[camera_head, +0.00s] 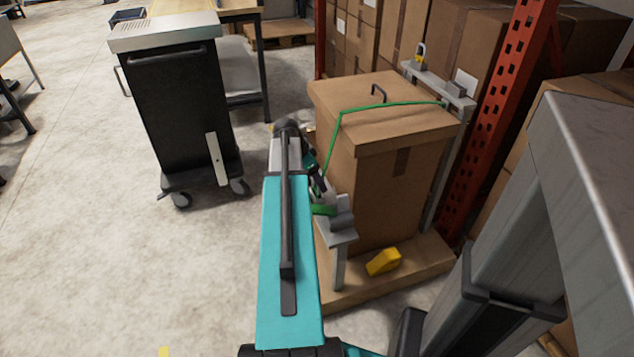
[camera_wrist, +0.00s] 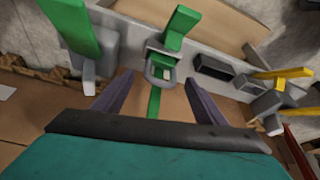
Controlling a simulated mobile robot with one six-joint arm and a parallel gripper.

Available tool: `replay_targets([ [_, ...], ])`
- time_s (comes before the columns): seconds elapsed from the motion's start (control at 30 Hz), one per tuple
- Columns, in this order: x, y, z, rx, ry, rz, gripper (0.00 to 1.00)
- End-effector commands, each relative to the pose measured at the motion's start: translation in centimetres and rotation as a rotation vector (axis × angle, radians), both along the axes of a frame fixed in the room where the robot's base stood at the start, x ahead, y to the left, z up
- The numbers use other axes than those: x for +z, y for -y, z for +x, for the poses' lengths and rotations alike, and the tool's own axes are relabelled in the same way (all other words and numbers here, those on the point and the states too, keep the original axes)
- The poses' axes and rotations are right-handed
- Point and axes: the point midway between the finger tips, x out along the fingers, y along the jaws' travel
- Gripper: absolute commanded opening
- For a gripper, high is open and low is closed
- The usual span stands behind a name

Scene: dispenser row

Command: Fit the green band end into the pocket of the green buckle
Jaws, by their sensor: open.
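A green band (camera_head: 385,106) runs over the top of a tall carton (camera_head: 385,185) and down its near edge toward my gripper. In the wrist view, my gripper (camera_wrist: 159,80) is open, its two fingers apart on either side of a narrow green strip (camera_wrist: 154,103). A grey ring-shaped buckle (camera_wrist: 162,69) with green inside lies between and just beyond the fingertips. A green tab (camera_wrist: 181,25) rises behind it. I cannot tell whether the green strip sits inside the buckle pocket. In the head view, my arm hides most of this spot.
A wide green piece (camera_wrist: 70,28) stands at the wrist view's upper left. Yellow pieces (camera_wrist: 283,73) with grey fittings are at its right. A grey bracket (camera_head: 340,236) stands beside the carton, near a yellow wedge (camera_head: 383,262).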

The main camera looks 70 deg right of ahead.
Motion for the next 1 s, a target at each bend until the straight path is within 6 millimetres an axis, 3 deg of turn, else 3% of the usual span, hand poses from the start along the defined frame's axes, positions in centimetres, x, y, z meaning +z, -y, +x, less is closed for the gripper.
replay_targets([
  [0.5,7.7,-2.5,2.0,0.002,0.0,-0.002,0.66],
  [0.7,9.1,-2.9,2.3,0.0,0.001,-0.001,0.66],
  [1.0,9.3,-3.0,2.4,0.0,0.0,0.0,0.66],
])
